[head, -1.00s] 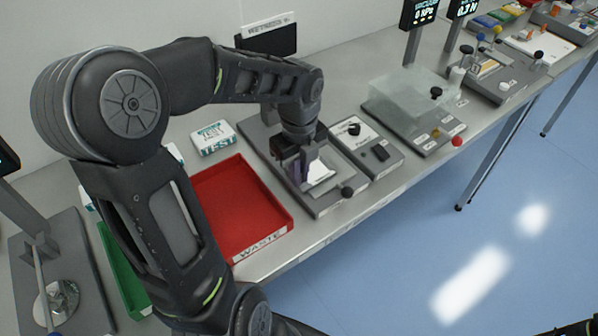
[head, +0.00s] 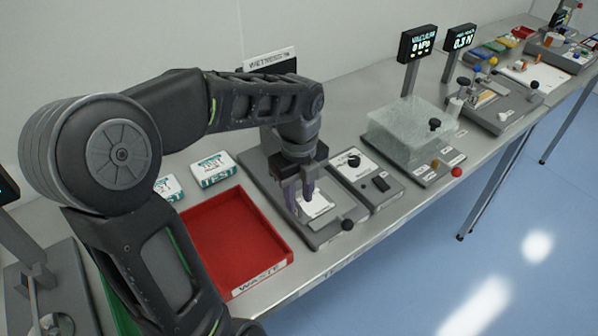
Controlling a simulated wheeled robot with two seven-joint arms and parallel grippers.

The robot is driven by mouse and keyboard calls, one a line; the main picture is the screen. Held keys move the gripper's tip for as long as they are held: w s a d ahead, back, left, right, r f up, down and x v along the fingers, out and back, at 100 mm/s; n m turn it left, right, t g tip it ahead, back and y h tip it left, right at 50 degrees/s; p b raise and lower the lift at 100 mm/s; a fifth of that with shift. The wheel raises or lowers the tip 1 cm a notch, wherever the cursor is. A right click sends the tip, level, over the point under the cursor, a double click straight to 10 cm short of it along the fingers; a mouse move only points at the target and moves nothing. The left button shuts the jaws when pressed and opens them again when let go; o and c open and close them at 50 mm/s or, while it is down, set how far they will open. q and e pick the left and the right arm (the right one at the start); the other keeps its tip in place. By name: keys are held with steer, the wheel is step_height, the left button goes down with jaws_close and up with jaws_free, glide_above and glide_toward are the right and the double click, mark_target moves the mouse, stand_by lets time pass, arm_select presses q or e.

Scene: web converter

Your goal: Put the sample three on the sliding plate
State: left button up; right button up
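A white square sample (head: 318,207) lies flat on the grey sliding plate fixture (head: 325,236), which has a black knob at its front right. My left gripper (head: 301,203) is directly over the sample's left part, pointing down. Its two purple fingers show with a gap between them, and I see nothing held in the gap. Whether the fingertips touch the sample or the plate is hard to tell. Any number on the sample cannot be read. My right gripper is not in view.
A red waste tray (head: 285,262) is left of the fixture, with two small labelled boxes (head: 213,169) behind it. A control panel (head: 383,199) sits close on the right, then a clear-covered station (head: 402,128). The bench's front edge is near.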

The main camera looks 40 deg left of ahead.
arm_select(q)
step_height(320, 180, up, 9)
steer(key=shift+f, duration=0.2)
steer(key=shift+c, duration=0.4)
stand_by(1.2)
